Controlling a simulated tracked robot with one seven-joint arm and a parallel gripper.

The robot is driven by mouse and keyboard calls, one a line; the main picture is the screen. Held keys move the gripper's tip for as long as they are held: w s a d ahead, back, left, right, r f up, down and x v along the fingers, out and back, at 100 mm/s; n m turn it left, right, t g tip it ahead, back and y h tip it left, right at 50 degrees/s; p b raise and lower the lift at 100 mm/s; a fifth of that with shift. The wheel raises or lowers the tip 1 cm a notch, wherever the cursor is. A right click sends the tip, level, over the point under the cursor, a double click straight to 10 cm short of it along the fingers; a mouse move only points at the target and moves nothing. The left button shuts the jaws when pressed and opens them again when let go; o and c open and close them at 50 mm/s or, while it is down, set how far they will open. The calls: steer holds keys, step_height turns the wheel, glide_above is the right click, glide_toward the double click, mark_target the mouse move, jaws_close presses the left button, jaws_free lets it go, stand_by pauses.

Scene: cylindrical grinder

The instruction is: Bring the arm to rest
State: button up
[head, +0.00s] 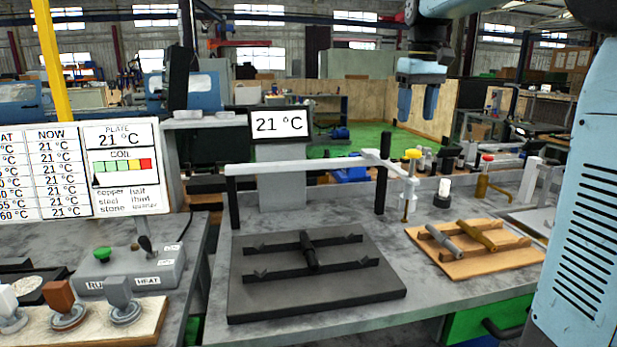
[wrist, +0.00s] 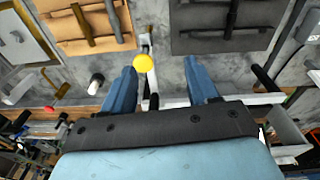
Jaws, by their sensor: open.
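My gripper (head: 418,102) hangs from the arm at the upper right in the head view, above the back of the bench. Its two blue fingers point down and stand apart with nothing between them. In the wrist view the open fingers (wrist: 168,82) show against the bench top. A yellow knob (wrist: 144,62) appears between them in that view, but it is on a post below. The same yellow knob (head: 413,154) shows in the head view beside the white rail, apart from the gripper.
A dark plate (head: 260,295) with a black-handled piece lies on the bench. A white rail (head: 300,166) on black posts spans behind it. A wooden board (head: 455,268) holds two rods. A control box (head: 150,268) and a board with handled stamps (head: 90,335) are at left.

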steer(key=s+f+m+t, duration=0.1)
steer(key=s+f+t, duration=0.1)
steer(key=s+f, duration=0.6)
steer(key=s+f+m+t, duration=0.2)
steer(key=s+f, duration=0.6)
steer(key=s, duration=1.1)
steer(key=shift+a+t, duration=0.3)
steer(key=shift+f, duration=0.1)
stand_by(0.5)
